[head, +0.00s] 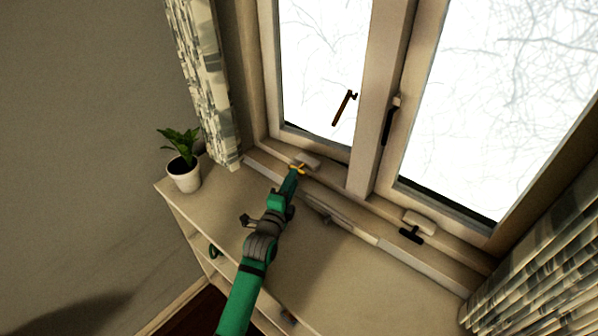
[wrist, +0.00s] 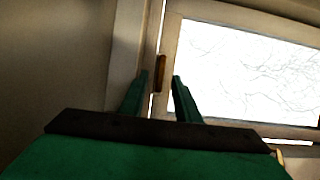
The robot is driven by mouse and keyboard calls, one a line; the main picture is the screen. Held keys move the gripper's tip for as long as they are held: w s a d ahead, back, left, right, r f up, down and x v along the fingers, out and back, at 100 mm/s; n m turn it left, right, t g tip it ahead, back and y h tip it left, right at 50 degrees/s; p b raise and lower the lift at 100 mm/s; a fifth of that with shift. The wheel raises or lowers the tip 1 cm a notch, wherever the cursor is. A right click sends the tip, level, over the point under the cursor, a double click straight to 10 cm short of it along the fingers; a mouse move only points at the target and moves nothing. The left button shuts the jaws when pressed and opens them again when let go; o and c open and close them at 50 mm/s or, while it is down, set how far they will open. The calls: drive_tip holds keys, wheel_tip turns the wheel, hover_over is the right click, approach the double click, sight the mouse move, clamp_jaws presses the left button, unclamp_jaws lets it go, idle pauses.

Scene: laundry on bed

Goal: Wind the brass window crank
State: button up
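A brass crank (head: 298,170) sits on the left part of the window sill, by its pale housing (head: 308,161). My gripper (head: 295,173) is right at it in the head view, covering part of it. In the wrist view the two fingers of my gripper (wrist: 161,82) stand apart. An orange-brown bar (wrist: 160,73) shows in the gap between them; I cannot tell whether it is the crank or a window handle, or whether a finger touches it. A small yellow piece (wrist: 280,155) shows at the lower right.
A second housing (head: 419,221) with a black crank (head: 410,236) is on the sill at right. A potted plant (head: 184,170) stands on the left end of the shelf top (head: 225,200). Curtains (head: 203,80) hang at both sides. A dark handle (head: 390,120) is on the middle post.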

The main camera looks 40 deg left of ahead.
drive_tip(key=x, duration=0.3)
drive_tip(key=shift+w+a, duration=0.15)
drive_tip(key=shift+w, duration=1)
drive_tip(key=shift+a, duration=0.15)
drive_tip(key=shift+s, duration=0.1)
drive_tip(key=shift+a, duration=0.1)
clamp_jaws()
